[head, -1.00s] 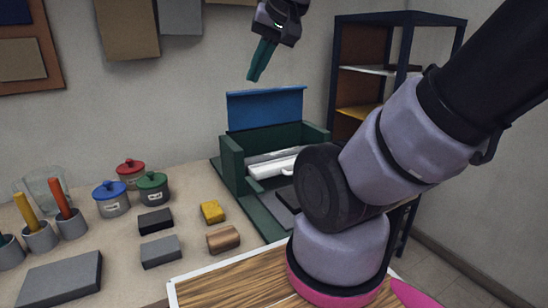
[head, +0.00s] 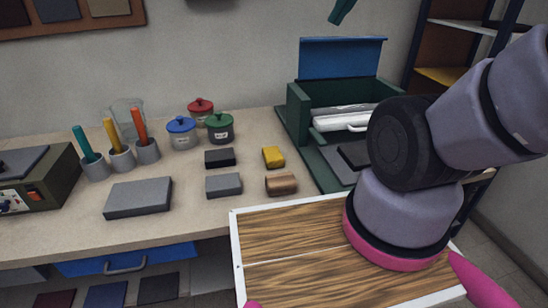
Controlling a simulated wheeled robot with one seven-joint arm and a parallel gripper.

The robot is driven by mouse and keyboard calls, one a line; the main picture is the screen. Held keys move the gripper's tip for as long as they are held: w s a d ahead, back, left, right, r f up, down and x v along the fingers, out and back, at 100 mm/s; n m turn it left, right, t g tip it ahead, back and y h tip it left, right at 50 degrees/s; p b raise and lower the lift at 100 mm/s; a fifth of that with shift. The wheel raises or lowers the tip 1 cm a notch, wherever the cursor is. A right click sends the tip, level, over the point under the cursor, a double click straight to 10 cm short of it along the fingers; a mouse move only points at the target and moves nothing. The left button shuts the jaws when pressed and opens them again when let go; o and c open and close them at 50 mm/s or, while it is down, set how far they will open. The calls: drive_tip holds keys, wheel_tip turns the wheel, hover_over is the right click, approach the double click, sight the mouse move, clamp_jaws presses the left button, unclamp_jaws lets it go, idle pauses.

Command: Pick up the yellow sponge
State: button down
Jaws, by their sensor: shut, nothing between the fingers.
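The yellow sponge (head: 273,157) is a small yellow block lying on the beige counter (head: 182,222). It sits between a black block and the green case, behind a brown wooden block. My gripper (head: 340,10) shows only in part at the top edge of the head view, its teal fingers together and empty. It is high above the green case, well up and to the right of the sponge, and touches nothing. The rest of the gripper is out of frame.
Near the sponge are the black block (head: 220,157), a grey block (head: 223,185) and the brown block (head: 281,183). Lidded pots (head: 182,133) stand behind. The open green case (head: 298,104) is close on the right. A large grey slab (head: 139,198) lies left.

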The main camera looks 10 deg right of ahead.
drive_tip(key=c, duration=0.8)
unclamp_jaws()
drive_tip(key=shift+w+a, duration=0.1)
drive_tip(key=shift+w, duration=0.05)
drive_tip(key=o, duration=0.8)
drive_tip(key=w, duration=0.1)
drive_tip(key=f, duration=0.1)
drive_tip(key=w+g, duration=0.1)
drive_tip(key=shift+w+a+f+n+y, duration=0.25)
drive_tip(key=shift+w+a+n+y, duration=0.05)
drive_tip(key=shift+a, duration=0.05)
drive_tip(key=n+g+h, duration=0.3)
drive_tip(key=n+g, duration=0.1)
drive_tip(key=g, duration=0.2)
hover_over(273, 153)
wheel_tip(273, 153, down, 37)
drive_tip(key=shift+r, duration=0.15)
drive_tip(key=shift+f, duration=3.1)
